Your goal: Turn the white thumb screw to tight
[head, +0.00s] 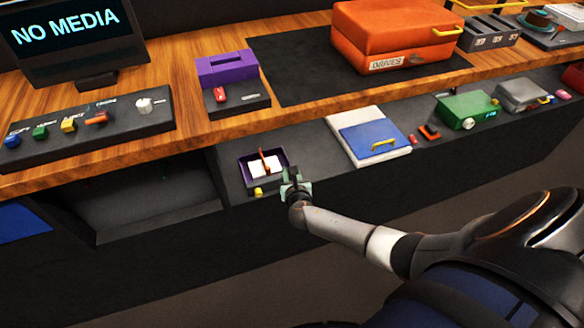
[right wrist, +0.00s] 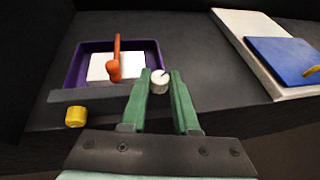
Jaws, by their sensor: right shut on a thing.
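The white thumb screw (right wrist: 159,82) is a short white cylinder with a dark line on its top, in the right wrist view. It is at the right front corner of a purple tray (right wrist: 72,68). My right gripper (right wrist: 161,78) has its green fingers on either side of the screw and is shut on it. In the head view my right gripper (head: 291,178) is at the tray's right front corner and hides the screw. How tight the screw is, I cannot tell. My left gripper is not in view.
A white block (head: 263,167) under an orange lever (head: 264,158) sits in the purple tray. A yellow knob (right wrist: 75,116) is at the tray's left front. A blue lid with a yellow handle (head: 375,138) lies to the right. An open recess (head: 150,205) is to the left.

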